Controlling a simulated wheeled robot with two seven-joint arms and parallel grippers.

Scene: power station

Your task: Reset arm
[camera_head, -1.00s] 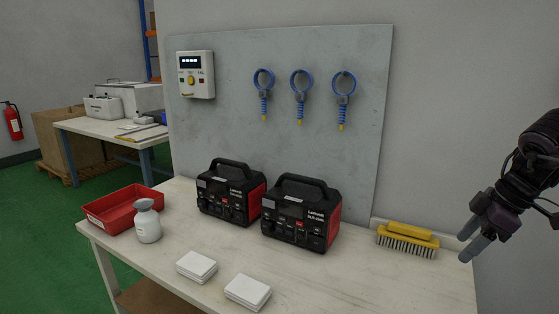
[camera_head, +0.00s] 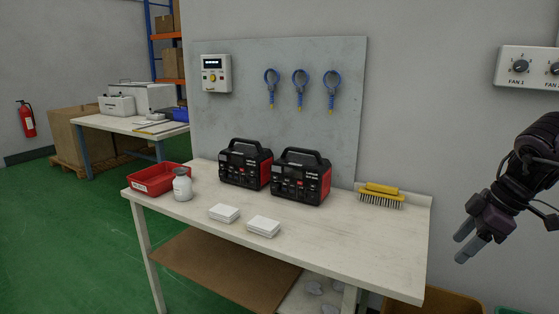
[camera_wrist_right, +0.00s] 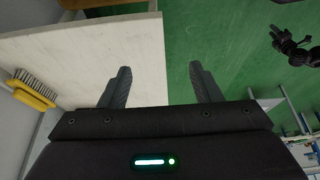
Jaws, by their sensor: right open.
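My right gripper (camera_head: 466,244) hangs in the air at the right of the head view, to the right of the workbench (camera_head: 395,262). It points down and to the left and holds nothing. In the right wrist view my right gripper (camera_wrist_right: 162,85) shows its two fingers spread apart, with only the bench corner and green floor beyond them. My left gripper does not clearly show in the head view. A dark gripper-like shape (camera_wrist_right: 293,42) hangs over the floor at the upper right of the wrist view.
Two black and red power units (camera_head: 301,178) stand on the bench. A yellow brush (camera_head: 381,195) lies near its right end. A red tray (camera_head: 158,180), a grey-white bottle (camera_head: 182,185) and white boxes (camera_head: 263,226) are farther left. A fan switch panel (camera_head: 527,68) is on the wall.

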